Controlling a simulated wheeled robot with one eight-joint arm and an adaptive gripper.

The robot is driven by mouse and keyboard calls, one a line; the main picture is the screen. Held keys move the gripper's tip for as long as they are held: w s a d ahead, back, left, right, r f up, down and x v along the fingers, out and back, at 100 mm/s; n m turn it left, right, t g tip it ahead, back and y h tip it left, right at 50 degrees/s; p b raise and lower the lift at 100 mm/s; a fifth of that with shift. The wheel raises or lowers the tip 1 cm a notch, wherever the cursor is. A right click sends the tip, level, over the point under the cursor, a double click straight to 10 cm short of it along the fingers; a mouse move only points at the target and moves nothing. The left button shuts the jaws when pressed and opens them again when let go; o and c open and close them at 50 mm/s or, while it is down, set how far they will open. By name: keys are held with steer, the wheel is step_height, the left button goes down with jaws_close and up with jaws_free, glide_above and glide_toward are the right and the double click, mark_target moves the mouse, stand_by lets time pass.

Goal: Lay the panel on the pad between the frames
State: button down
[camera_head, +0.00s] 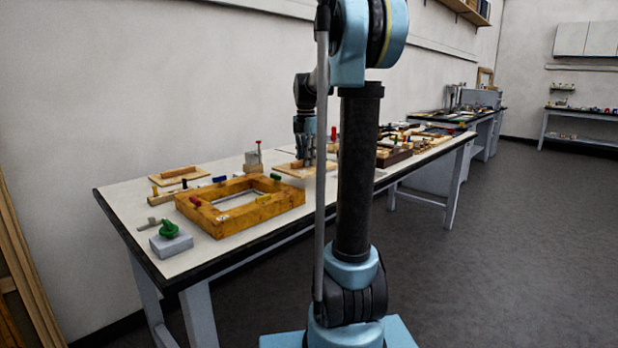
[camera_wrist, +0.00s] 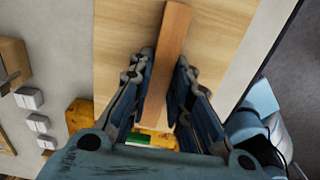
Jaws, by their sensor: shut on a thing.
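A light wooden panel (camera_head: 290,171) with a reddish-brown bar handle (camera_wrist: 172,45) is under my gripper (camera_head: 305,159). In the wrist view my gripper (camera_wrist: 165,68) has one finger on each side of the bar, and the panel (camera_wrist: 215,40) spreads out beyond. I cannot tell whether the panel touches the table. A golden-yellow square frame (camera_head: 217,220) lies left of the panel, and its corner shows in the wrist view (camera_wrist: 78,114). A dark brown frame (camera_head: 398,156) is to the right. A greyish patch (camera_head: 376,173), possibly the pad, is partly hidden by my arm.
A second panel with a bar (camera_head: 178,176) lies at the back left of the white table (camera_head: 130,200). A grey block with a green knob (camera_head: 170,240) stands at the front left. Several small clamps and coloured pieces lie around the yellow frame. The wall is close behind.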

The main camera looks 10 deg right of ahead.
steer(key=shift+f, duration=3.1)
steer(key=c, duration=1.5)
jaws_free()
steer(key=shift+a, duration=0.1)
step_height(320, 180, up, 12)
steer(key=shift+r, duration=0.1)
steer(key=shift+s, duration=0.1)
